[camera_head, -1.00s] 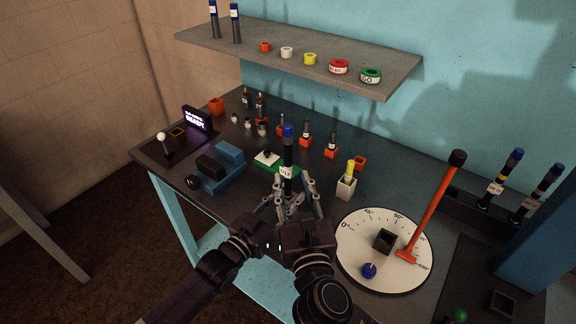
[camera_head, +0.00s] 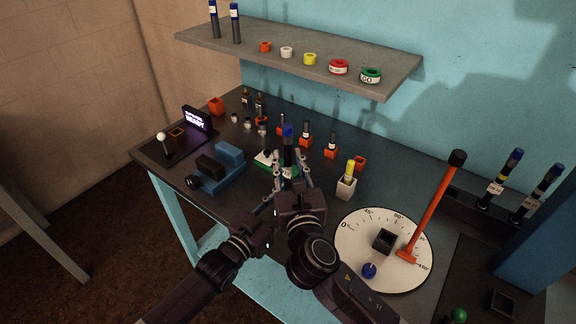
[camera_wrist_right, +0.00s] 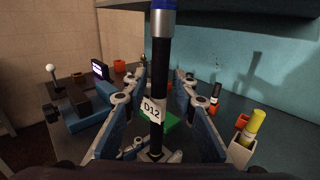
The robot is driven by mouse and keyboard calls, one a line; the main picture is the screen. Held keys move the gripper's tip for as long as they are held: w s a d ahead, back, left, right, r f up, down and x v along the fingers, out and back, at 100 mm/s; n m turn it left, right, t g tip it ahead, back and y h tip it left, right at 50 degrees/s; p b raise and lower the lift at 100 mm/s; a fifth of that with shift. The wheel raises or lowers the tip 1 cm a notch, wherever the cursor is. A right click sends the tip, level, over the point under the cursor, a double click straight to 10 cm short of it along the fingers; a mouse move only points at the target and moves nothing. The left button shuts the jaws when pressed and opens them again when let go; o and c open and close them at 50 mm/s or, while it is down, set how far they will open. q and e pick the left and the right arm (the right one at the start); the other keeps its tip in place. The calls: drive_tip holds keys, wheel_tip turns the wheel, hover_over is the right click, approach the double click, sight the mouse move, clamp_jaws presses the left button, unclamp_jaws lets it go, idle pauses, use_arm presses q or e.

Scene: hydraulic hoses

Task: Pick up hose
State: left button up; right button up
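A dark hose with a blue upper end (camera_head: 288,131) stands upright in the head view, near the front edge of the bench. In the right wrist view the hose (camera_wrist_right: 159,70) carries a white D12 label. My right gripper (camera_head: 291,172) is open, its fingers on either side of the hose with gaps; they also flank it in the right wrist view (camera_wrist_right: 160,85). My left gripper (camera_head: 264,208) is lower and to the left. Its fingers seem closed on the hose's lower end, low in the right wrist view (camera_wrist_right: 152,154), partly hidden.
A blue vise-like block (camera_head: 222,163) lies left of the hose. A white holder (camera_head: 346,188) with a yellow-topped piece and a white dial (camera_head: 355,255) with an orange lever (camera_head: 435,205) are to the right. A grey shelf (camera_head: 270,58) is above. More hoses (camera_head: 500,180) stand far right.

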sight(288, 126)
clamp_jaws()
drive_tip(key=shift+r, duration=0.1)
wheel_tip(288, 126, up, 10)
idle(0.5)
use_arm(q)
drive_tip(key=o, duration=1.3)
